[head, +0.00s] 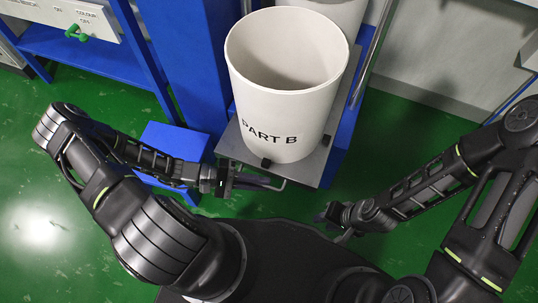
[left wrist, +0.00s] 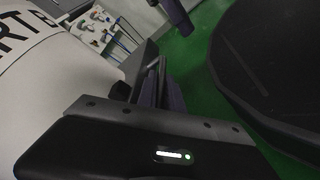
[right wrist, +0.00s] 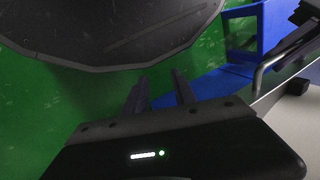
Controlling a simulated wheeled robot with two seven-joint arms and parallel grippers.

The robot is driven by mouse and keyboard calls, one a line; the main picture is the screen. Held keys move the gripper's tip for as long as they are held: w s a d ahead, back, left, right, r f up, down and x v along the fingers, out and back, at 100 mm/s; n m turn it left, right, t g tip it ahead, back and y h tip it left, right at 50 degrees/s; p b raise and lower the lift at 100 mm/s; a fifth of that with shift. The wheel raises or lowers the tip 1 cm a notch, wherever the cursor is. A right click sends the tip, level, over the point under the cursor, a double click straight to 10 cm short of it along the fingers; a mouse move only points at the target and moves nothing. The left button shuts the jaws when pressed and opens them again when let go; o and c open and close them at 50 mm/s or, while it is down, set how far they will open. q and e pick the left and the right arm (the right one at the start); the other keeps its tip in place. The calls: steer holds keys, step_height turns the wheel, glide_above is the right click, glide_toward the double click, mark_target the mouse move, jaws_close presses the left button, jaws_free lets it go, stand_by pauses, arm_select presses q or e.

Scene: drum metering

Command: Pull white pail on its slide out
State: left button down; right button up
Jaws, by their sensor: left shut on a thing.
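The white pail (head: 285,105), marked PART B, stands upright on a grey slide plate (head: 238,150). A metal bar handle (head: 284,184) runs along the plate's front edge. My left gripper (head: 252,182) is shut on this handle, low in front of the pail. The left wrist view shows the pail's side (left wrist: 50,85) close by, with the left fingers (left wrist: 150,85) beside it. My right gripper (head: 338,222) is empty, to the right of and below the handle. Its fingers stand apart in the right wrist view (right wrist: 160,95), which also shows the bar handle (right wrist: 262,72).
Another white pail (head: 338,12) is partly hidden behind this one. A blue column (head: 190,60) rises to the left, with a blue box (head: 175,142) below it. A green handle (head: 85,28) is at upper left. Green floor (head: 420,115) lies clear to the right.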

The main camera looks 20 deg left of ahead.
arm_select(q)
steer(key=s+p, duration=0.1)
steer(key=s, duration=1)
steer(key=shift+s+a, duration=0.25)
steer(key=shift+a, duration=0.1)
steer(key=shift+f, duration=0.1)
steer(key=c, duration=1.8)
jaws_free()
steer(key=shift+o, duration=0.2)
steer(key=shift+a+p, duration=0.15)
steer(key=shift+p, duration=0.15)
steer(key=v, duration=0.7)
steer(key=shift+a, duration=0.3)
steer(key=shift+s, duration=0.1)
steer(key=shift+s, duration=0.15)
